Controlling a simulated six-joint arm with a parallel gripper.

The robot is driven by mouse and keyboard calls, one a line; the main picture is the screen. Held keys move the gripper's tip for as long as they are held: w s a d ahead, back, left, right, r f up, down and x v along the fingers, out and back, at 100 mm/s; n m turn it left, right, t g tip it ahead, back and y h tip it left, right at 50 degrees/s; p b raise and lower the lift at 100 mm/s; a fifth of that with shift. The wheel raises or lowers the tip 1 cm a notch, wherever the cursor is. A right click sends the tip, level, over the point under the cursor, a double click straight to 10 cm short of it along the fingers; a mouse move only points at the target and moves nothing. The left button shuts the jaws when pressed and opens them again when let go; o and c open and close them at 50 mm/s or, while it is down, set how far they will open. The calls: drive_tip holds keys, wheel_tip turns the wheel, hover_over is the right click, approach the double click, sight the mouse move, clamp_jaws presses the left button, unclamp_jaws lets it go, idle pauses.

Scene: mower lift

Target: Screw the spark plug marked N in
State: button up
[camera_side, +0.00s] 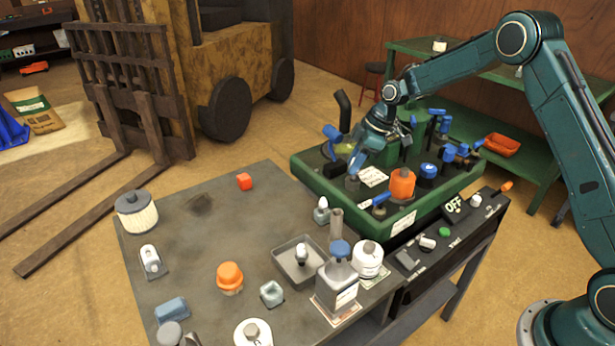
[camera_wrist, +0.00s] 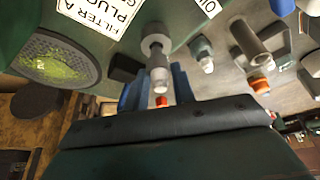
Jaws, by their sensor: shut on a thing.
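My gripper (camera_side: 357,163) is low over the left part of the green mower deck (camera_side: 322,190) in the side view, its blue fingers pointing down. It is shut on a grey and white spark plug (camera_wrist: 157,62), which shows between the blue fingers (camera_wrist: 155,86) in the wrist view. The plug's lower end is at a grey fitting (camera_side: 352,184) on the deck; I cannot tell how deep it sits. No letter N is legible on it. Another white-topped plug (camera_side: 301,252) stands in the grey tray (camera_side: 284,268).
An orange cap (camera_side: 402,184), a blue-handled tool (camera_side: 376,201) and several blue-topped parts stand on the deck near my gripper. A control panel with an OFF sign (camera_side: 453,206) runs along its front right. The table (camera_side: 190,235) holds a white filter (camera_side: 137,212) and bottles; its middle back is fairly clear.

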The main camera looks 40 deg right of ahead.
drive_tip(key=shift+f, duration=0.25)
drive_tip(key=shift+f, duration=0.9)
drive_tip(key=shift+f, duration=0.25)
drive_tip(key=o, duration=0.4)
drive_tip(key=c, duration=0.4)
